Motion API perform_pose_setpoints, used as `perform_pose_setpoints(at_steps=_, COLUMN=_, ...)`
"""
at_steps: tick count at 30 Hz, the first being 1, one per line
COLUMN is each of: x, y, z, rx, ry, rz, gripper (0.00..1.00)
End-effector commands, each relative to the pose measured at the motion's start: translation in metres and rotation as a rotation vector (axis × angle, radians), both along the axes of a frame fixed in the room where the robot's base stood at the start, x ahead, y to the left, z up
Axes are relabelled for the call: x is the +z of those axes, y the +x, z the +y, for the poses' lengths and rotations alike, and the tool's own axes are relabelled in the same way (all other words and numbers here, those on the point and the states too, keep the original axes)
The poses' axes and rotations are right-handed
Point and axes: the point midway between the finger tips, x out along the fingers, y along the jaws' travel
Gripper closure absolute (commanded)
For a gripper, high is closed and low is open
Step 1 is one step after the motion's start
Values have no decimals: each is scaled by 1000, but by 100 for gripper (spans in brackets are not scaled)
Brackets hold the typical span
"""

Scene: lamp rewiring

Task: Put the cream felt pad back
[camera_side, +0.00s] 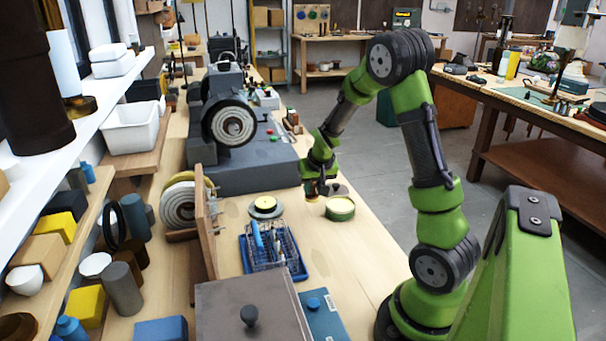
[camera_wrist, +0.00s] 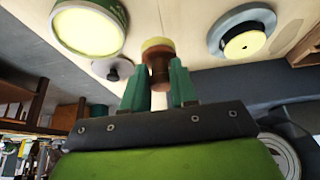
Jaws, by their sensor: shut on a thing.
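My gripper (camera_wrist: 160,88) is shut on a small brown turned handle (camera_wrist: 160,70) with a cream end, which looks like the cream felt pad (camera_wrist: 156,43). Whether the pad touches the bench is unclear.
A grey disc with a cream top and dark centre (camera_side: 265,206) lies left of my gripper. A small dark knobbed lid (camera_wrist: 112,68) lies near the tin. A blue tray with a wire rack (camera_side: 300,270) is nearer the camera. A grinding machine (camera_side: 225,120) stands behind.

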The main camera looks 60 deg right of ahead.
Motion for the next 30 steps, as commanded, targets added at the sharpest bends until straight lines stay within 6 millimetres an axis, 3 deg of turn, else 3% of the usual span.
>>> perform_pose_setpoints(at_steps=4, x=-5, y=32, z=-24, rx=0, ry=1, rz=1, gripper=100)
perform_pose_setpoints(at_steps=10, x=-7, y=57, z=-41, rx=1, ry=0, rz=0, gripper=100)
perform_pose_setpoints(at_steps=17, x=-8, y=69, z=-50, rx=0, ry=0, rz=0, gripper=100)
perform_pose_setpoints(at_steps=24, x=-43, y=68, z=-48, rx=2, ry=2, rz=3, gripper=100)
perform_pose_setpoints(at_steps=30, x=-43, y=68, z=-48, rx=2, ry=0, rz=0, gripper=100)
